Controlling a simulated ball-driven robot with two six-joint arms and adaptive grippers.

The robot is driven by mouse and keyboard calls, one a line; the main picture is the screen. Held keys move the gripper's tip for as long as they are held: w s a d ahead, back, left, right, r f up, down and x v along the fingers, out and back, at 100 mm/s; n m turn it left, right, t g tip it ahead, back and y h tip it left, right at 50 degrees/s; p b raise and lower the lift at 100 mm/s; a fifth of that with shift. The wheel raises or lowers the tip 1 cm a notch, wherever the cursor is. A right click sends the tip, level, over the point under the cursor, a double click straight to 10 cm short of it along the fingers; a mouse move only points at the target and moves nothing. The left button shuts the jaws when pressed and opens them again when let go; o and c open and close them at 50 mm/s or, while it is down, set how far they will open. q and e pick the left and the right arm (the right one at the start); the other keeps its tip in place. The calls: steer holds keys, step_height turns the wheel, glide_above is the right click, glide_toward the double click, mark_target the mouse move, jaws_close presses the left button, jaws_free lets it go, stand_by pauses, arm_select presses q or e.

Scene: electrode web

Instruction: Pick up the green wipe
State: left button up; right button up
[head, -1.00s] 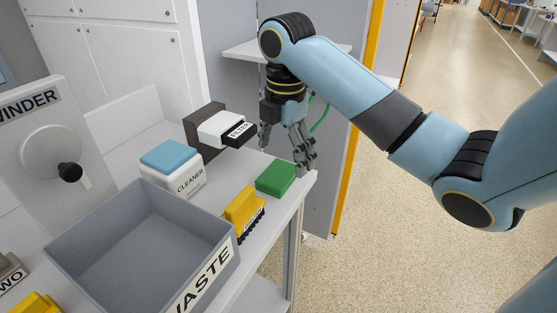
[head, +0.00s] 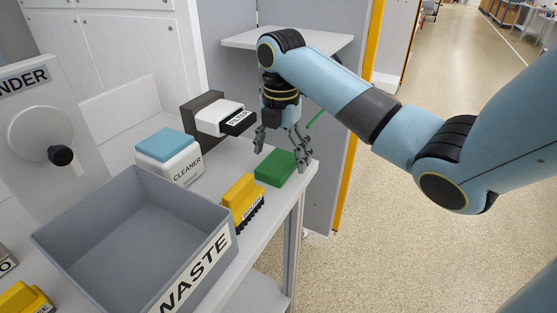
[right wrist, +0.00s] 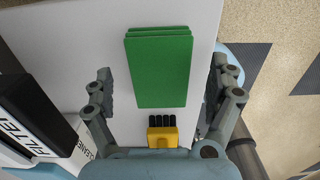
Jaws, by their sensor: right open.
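The green wipe (head: 275,167) is a flat green block lying on the table near its right edge. In the right wrist view the wipe (right wrist: 160,70) shows as a layered green rectangle between my fingers and beyond their tips. My right gripper (head: 281,148) is open and empty, pointing down above the wipe, with one finger on each side. In the right wrist view the right gripper's fingers (right wrist: 164,92) stand apart from the wipe's long sides. I cannot tell how high they are above it. My left gripper is not in view.
A yellow brush (head: 242,200) lies just in front of the wipe. A grey waste bin (head: 95,215), a cleaner box with a blue top (head: 170,160) and a filter unit (head: 215,117) stand to the left. The table (head: 296,192) ends close to the wipe's right.

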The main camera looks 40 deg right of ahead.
steer(key=shift+f, duration=0.65)
steer(key=c, duration=1.1)
steer(key=shift+r, duration=0.1)
